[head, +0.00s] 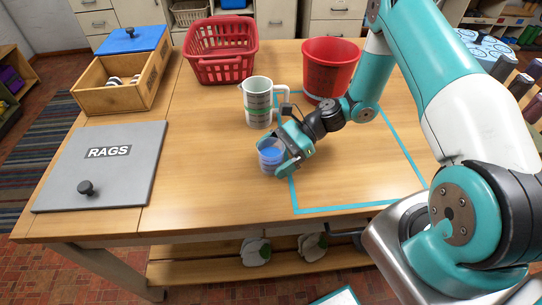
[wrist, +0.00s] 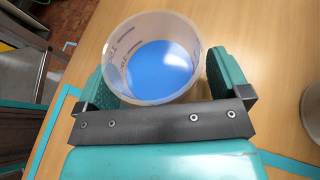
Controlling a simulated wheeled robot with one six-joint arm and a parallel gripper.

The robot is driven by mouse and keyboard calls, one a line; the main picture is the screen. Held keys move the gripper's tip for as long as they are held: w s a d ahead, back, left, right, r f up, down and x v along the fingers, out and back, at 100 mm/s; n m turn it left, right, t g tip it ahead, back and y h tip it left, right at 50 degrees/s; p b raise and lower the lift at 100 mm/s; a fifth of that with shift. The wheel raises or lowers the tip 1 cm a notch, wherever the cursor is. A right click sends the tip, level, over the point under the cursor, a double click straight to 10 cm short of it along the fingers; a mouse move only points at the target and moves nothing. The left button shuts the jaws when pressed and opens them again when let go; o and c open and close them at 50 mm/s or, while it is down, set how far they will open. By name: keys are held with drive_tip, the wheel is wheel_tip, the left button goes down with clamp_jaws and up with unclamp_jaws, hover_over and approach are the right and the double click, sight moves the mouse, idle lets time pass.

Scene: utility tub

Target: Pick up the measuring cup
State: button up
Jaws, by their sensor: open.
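A clear cup with printed marks and blue contents (head: 271,155) stands on the wooden table by the left edge of the teal tape outline. In the wrist view the same cup (wrist: 158,60) sits between the two teal fingers. My gripper (wrist: 165,75) is open, with one finger on each side of the cup; a small gap shows at the right finger, and contact at the left is unclear. In the head view my gripper (head: 284,152) partly hides the cup. A pale measuring jug with a handle and green band (head: 257,97) stands upright just behind.
A red bucket (head: 331,70) and a red basket (head: 221,50) stand at the back. A wooden box with a blue lid (head: 118,82) and a grey RAGS panel (head: 105,165) are at left. The teal tape outline (head: 345,207) encloses mostly bare table.

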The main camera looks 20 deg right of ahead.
drive_tip(key=c, duration=1)
drive_tip(key=shift+c, duration=0.2)
drive_tip(key=shift+r, duration=0.2)
wheel_tip(320, 180, up, 20)
drive_tip(key=shift+f+b, duration=0.25)
drive_tip(key=shift+b, duration=0.05)
